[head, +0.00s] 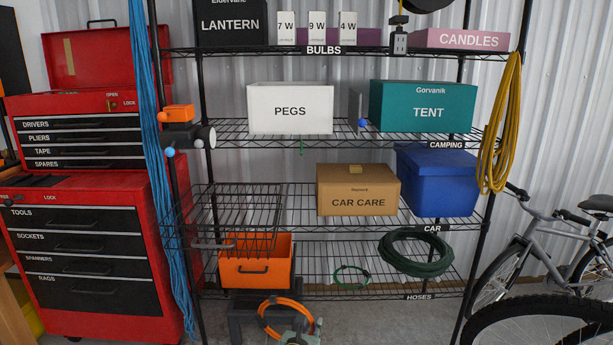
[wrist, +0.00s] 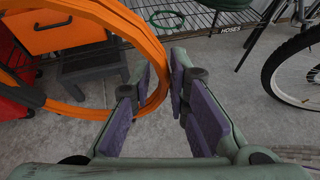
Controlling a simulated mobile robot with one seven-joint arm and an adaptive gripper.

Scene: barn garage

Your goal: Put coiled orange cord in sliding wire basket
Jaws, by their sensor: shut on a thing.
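The coiled orange cord (head: 268,322) hangs low in front of the shelf unit, near the floor. In the wrist view the cord (wrist: 100,12) is a large loop, its right side between the purple finger pads. My gripper (wrist: 164,82) is shut on it; in the head view my gripper (head: 300,325) is at the bottom edge, right of the coil. The sliding wire basket (head: 236,210) is black, at the left of the shelf labelled CAR, with a handle low at its front. It looks empty. My gripper and the cord are well below it, slightly right.
An orange bin (head: 257,268) stands below the basket. A cardboard CAR CARE box (head: 357,192) and a blue cooler (head: 436,182) sit right of the basket. A blue rope (head: 158,170) hangs at the left post. A green hose (head: 415,252) lies on the lower shelf. Bicycles stand at right.

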